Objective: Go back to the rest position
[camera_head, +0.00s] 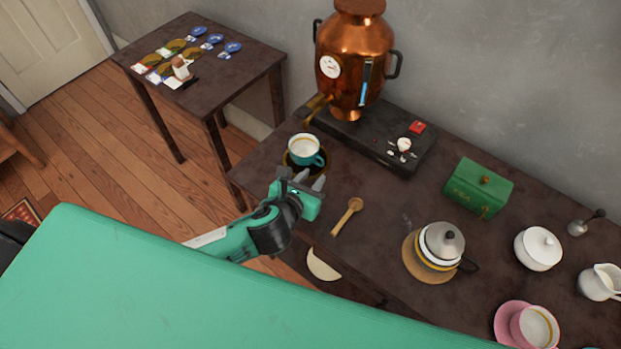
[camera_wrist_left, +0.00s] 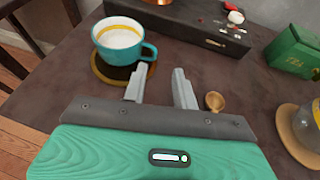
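My left gripper (camera_head: 307,183) is over the table's left part, just in front of a teal cup (camera_head: 305,150). In the left wrist view its two fingers (camera_wrist_left: 160,88) are apart with nothing between them. The teal cup (camera_wrist_left: 124,42) stands upright on a round dark coaster with a tan rim (camera_wrist_left: 97,70), beyond the fingertips and apart from them. Its inside looks pale with a yellowish band. My right gripper is in neither view.
A copper samovar (camera_head: 350,65) stands on a dark base (camera_head: 350,135) at the back. A wooden spoon (camera_head: 347,215), a teapot (camera_head: 440,243), a green box (camera_head: 478,190), a white sugar bowl (camera_head: 538,250) and a pink cup (camera_head: 535,328) stand rightward. A side table (camera_head: 240,75) is at left.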

